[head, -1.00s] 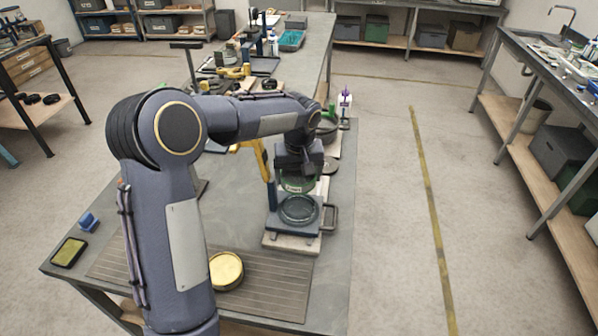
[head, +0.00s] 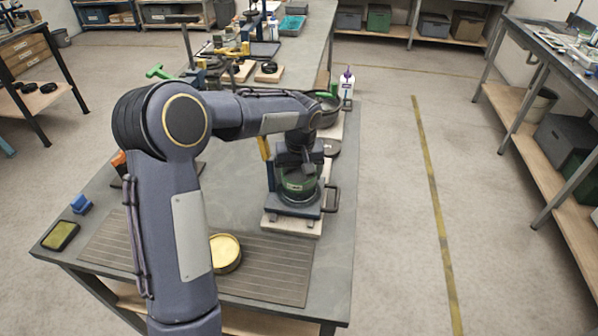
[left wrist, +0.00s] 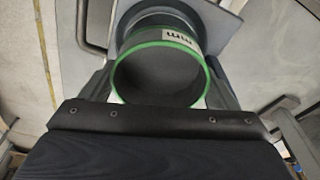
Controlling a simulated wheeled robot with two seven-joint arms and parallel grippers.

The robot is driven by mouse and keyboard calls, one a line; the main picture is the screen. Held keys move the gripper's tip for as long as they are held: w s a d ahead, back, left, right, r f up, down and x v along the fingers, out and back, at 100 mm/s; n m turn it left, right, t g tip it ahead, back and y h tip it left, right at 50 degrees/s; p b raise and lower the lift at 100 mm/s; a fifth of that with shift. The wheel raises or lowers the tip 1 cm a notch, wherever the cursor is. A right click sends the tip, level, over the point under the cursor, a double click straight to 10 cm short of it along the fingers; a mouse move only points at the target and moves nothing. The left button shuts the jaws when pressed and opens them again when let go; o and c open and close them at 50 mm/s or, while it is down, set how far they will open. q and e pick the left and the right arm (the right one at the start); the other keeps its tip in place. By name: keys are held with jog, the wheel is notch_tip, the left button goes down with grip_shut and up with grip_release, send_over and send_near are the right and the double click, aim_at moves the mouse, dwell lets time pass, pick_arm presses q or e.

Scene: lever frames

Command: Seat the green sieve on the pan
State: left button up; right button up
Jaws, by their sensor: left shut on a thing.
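The green sieve (head: 297,186) is a round, green-rimmed cylinder with a white label. It is upright over the pan, and its lower edge meets the pan area; I cannot tell whether it is fully seated. The pan sits on the blue-grey base plate (head: 286,210), mostly hidden under the sieve. My left gripper (head: 298,172) is shut on the sieve from above. In the left wrist view the sieve's green rim (left wrist: 205,75) lies between the fingers of my left gripper (left wrist: 160,82), with a dark round part (left wrist: 155,17) beyond it. My right gripper is not in view.
A yellow-filled round tin (head: 226,249) stands on the ribbed mat (head: 265,275) at the front. A handle (head: 332,199) sticks out right of the base. The floor at right is clear.

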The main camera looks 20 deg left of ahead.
pick_arm(q)
jog(key=shift+f+b, duration=0.3)
jog(key=shift+f, duration=0.05)
dwell(0.3)
jog(key=o, duration=1)
jog(key=shift+r, duration=0.1)
jog(key=r, duration=0.6)
jog(key=shift+s+d+r+b, duration=0.15)
jog(key=shift+s+d+b, duration=0.1)
jog(key=shift+s+b, duration=0.05)
jog(key=shift+s+r, duration=0.1)
jog(key=shift+r, duration=0.5)
jog(key=shift+d, duration=0.15)
